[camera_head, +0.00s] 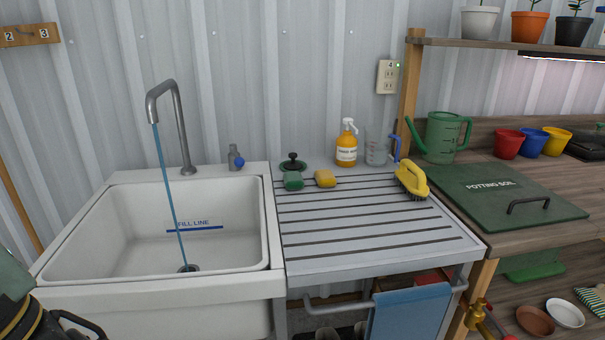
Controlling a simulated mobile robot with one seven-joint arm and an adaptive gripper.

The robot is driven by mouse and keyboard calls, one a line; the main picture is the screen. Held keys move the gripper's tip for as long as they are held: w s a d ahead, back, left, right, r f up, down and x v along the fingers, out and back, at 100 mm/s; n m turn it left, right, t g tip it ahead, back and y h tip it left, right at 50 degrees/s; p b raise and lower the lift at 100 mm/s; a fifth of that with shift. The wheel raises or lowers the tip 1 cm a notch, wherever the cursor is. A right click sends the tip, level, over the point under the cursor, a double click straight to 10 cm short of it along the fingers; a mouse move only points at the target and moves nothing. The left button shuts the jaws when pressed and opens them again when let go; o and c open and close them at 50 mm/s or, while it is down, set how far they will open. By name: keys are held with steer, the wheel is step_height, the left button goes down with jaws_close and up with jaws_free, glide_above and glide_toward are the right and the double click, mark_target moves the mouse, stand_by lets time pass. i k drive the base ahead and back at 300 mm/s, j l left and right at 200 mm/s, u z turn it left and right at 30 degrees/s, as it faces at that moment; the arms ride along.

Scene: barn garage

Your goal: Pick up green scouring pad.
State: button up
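The green scouring pad (293,181) is a small dark green block. It lies at the back left of the ribbed drainboard (360,238), close to the sink's right rim. A yellow sponge (325,178) lies just to its right, with a small gap. A dark round stopper with a black knob (292,163) stands right behind the pad. My gripper is not in view.
The sink (130,230) with running water is at left. The drainboard's front is clear. A dark, yellow-banded object (22,318) shows at lower left.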

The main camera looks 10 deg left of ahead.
mark_target(292, 180)
steer(key=i+z, duration=0.1)
steer(key=z, duration=0.15)
steer(key=i+j+z, duration=0.1)
steer(key=i+z, duration=0.15)
steer(key=i, duration=0.85)
